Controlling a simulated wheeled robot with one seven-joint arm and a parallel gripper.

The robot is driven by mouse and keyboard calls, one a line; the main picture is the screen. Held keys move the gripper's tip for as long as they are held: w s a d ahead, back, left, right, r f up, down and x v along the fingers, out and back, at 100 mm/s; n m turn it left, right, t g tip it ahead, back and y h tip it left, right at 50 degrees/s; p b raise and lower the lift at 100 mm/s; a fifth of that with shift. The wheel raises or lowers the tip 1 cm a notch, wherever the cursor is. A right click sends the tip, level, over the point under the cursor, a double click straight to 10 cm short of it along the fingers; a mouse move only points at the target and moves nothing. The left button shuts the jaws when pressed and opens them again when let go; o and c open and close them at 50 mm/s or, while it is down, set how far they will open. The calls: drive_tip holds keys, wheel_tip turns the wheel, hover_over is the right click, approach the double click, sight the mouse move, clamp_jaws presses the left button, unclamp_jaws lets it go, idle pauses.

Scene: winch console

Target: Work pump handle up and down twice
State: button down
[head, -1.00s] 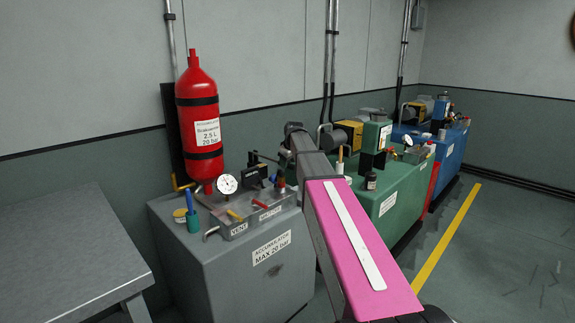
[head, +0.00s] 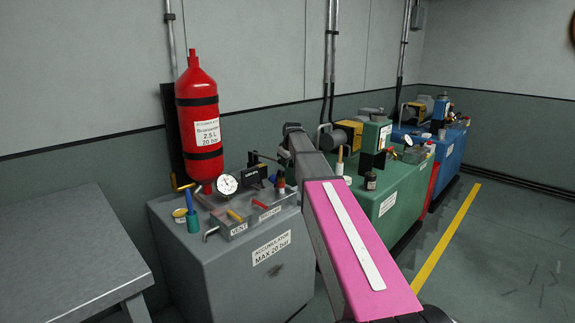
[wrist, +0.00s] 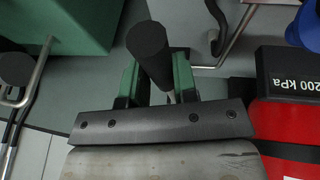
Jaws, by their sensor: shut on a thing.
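In the wrist view, my gripper (wrist: 158,82) has its two green fingers on either side of a black cylindrical grip, the pump handle (wrist: 148,50), and is shut on it. A thin pale rod shows just below the grip, between the fingers. In the head view, my pink and grey arm reaches across to the right side of the grey accumulator unit (head: 230,272). My fingers and the held grip are hidden there by the arm. A dark lever part (head: 264,157) shows just left of the arm, above the unit's top.
A red accumulator bottle (head: 199,105) stands at the unit's back. A grey table (head: 65,250) stands left; a green unit (head: 400,190) stands right.

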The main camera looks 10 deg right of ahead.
drive_tip(key=w+a+r+g+h, duration=0.1)
drive_tip(key=w+r+g+h, duration=0.1)
drive_tip(key=r, duration=0.4)
drive_tip(key=w+a+r+g+h, duration=0.1)
drive_tip(key=w+a+r+g, duration=0.1)
drive_tip(key=r, duration=0.5)
drive_tip(key=shift+n+g+h, duration=0.3)
drive_tip(key=shift+g+h, duration=0.1)
drive_tip(key=shift+g, duration=0.2)
drive_tip(key=shift+w+r, duration=0.1)
drive_tip(key=c, duration=0.9)
unclamp_jaws()
drive_tip(key=v, duration=1)
drive_tip(key=shift+a+r, duration=0.15)
drive_tip(key=shift+r, duration=0.25)
